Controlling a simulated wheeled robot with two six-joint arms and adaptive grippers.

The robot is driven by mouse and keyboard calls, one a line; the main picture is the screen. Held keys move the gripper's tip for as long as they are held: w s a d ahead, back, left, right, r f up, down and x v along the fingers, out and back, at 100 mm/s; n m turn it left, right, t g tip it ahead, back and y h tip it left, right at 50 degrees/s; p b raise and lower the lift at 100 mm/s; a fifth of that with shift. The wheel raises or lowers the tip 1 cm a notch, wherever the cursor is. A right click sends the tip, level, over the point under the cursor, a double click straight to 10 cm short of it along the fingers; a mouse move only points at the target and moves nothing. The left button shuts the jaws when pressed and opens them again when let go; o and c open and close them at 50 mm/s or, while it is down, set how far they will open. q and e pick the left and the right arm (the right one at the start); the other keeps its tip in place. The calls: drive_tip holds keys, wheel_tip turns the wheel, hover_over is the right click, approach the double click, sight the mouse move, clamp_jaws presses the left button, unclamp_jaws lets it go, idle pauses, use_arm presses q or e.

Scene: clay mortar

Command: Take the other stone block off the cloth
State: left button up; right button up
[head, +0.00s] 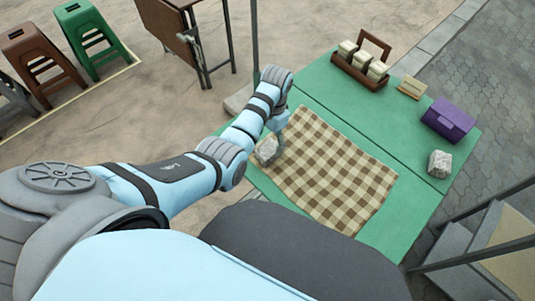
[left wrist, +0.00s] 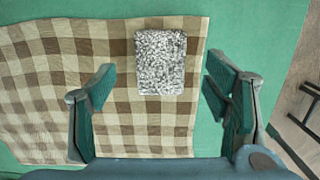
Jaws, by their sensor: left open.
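A grey speckled stone block (head: 266,151) lies at the left corner of the brown-and-cream checked cloth (head: 335,175). In the left wrist view the stone block (left wrist: 160,62) lies on the cloth (left wrist: 40,90) near its edge. My left gripper (left wrist: 161,74) is open above it, fingers spread wide to either side and apart from the stone. In the head view the left gripper (head: 279,138) is partly hidden by its own wrist. A second stone block (head: 439,163) sits on the bare green table (head: 415,210) at the right, off the cloth. My right gripper is not in view.
A purple box (head: 447,119), a small tan stand (head: 412,87) and a brown rack (head: 358,71) with cream blocks stand along the table's far side. Bare green table surrounds the cloth to the right. Stools (head: 94,40) stand off the table at the left.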

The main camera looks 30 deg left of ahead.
sight(268, 148)
use_arm(q)
wheel_tip(268, 148, down, 6)
drive_tip(key=b, duration=0.2)
drive_tip(key=shift+w+f+b, duration=0.1)
drive_tip(key=shift+b, duration=0.25)
drive_tip(key=c, duration=1.6)
